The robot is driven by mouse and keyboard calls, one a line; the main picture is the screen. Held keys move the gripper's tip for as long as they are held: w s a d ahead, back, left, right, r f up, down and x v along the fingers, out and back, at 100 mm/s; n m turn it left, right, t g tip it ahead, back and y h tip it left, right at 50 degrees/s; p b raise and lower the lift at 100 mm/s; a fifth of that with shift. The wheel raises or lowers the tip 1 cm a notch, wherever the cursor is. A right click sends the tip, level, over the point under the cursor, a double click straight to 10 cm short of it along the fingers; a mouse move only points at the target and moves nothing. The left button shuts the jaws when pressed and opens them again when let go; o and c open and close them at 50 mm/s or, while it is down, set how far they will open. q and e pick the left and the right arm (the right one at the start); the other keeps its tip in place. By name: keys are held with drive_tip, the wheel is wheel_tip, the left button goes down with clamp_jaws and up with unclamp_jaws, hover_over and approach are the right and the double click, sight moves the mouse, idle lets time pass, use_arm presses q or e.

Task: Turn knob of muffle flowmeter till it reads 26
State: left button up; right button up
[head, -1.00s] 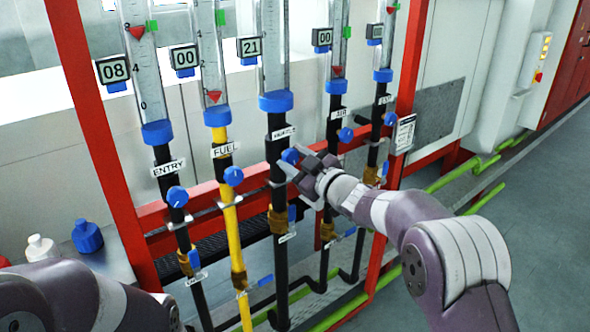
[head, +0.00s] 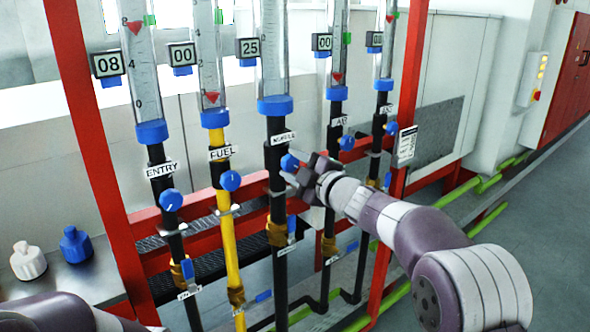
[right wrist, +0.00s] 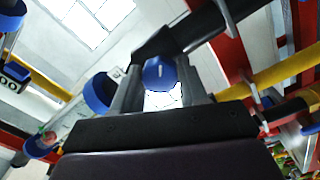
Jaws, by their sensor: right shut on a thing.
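The muffle flowmeter (head: 273,50) is the middle clear tube, and its small display (head: 250,47) reads 25. Its blue knob (head: 289,162) sits on the black pipe just below the label (head: 283,138). My right gripper (head: 296,168) is shut on this knob; in the right wrist view the knob (right wrist: 159,73) lies between the two fingers. My left arm (head: 60,315) shows at the bottom left, but its gripper is out of the picture.
Other flowmeters stand on both sides, with the FUEL knob (head: 230,180) and ENTRY knob (head: 171,200) to the left. A red frame (head: 92,150) surrounds them. A white bottle (head: 28,262) and a blue bottle (head: 76,245) stand at the left.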

drive_tip(key=shift+f, duration=0.1)
idle(0.3)
drive_tip(key=o, duration=1.1)
drive_tip(key=shift+c, duration=0.2)
drive_tip(key=shift+s+d, duration=0.1)
drive_tip(key=shift+s+d, duration=0.25)
drive_tip(key=shift+s, duration=0.05)
drive_tip(key=b+v, duration=0.1)
drive_tip(key=v, duration=1)
drive_tip(key=shift+s+d+b, duration=0.15)
drive_tip(key=shift+s+b, duration=0.15)
